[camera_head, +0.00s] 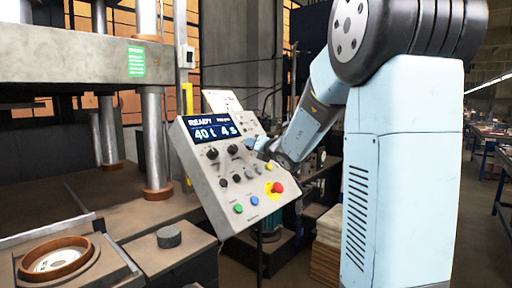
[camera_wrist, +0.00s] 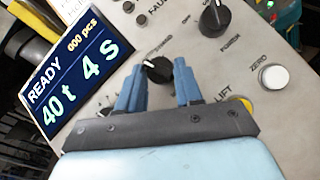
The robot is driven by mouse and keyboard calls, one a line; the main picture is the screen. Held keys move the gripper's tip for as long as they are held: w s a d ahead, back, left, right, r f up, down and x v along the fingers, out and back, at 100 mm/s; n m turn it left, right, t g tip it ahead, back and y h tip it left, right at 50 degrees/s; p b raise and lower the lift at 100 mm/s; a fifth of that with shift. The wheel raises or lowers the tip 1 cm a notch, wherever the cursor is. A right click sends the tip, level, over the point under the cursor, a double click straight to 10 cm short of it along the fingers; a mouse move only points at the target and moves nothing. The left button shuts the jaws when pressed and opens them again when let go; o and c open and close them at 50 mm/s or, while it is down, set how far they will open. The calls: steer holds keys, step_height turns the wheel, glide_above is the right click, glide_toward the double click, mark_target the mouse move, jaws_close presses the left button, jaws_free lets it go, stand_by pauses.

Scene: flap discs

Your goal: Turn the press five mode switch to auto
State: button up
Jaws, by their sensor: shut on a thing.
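The press control panel (camera_head: 216,188) is a tilted grey box with a lit screen (camera_head: 212,128) reading READY, 40 t, 4 s. My gripper (camera_head: 254,145) reaches its right side from the right. In the wrist view my gripper (camera_wrist: 159,66) has its two blue fingers on either side of a black rotary knob (camera_wrist: 157,71) and is shut on it. A white mark on the knob points to the upper left in that view. The printing around it is partly hidden and too blurred to tell its label or positions. Another black knob (camera_wrist: 214,19) sits to its upper right.
The panel also carries a red stop button (camera_head: 277,187) on yellow, a green button (camera_head: 238,208), a blue button (camera_head: 254,200) and several knobs. A white button (camera_wrist: 274,76) marked ZERO is near the fingers. Press columns (camera_head: 153,140) stand at left.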

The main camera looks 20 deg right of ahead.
steer(key=shift+a+m+g+h, duration=0.1)
steer(key=shift+m+g+h, duration=0.1)
steer(key=shift+m+h, duration=0.85)
steer(key=shift+a+m+g+h, duration=0.15)
steer(key=shift+m+h, duration=0.4)
steer(key=shift+m, duration=1.2)
steer(key=o, duration=1)
steer(key=shift+r, duration=0.1)
steer(key=s+r, duration=0.2)
steer(key=s, duration=1.1)
steer(key=shift+s+r, duration=0.25)
steer(key=shift+a, duration=0.2)
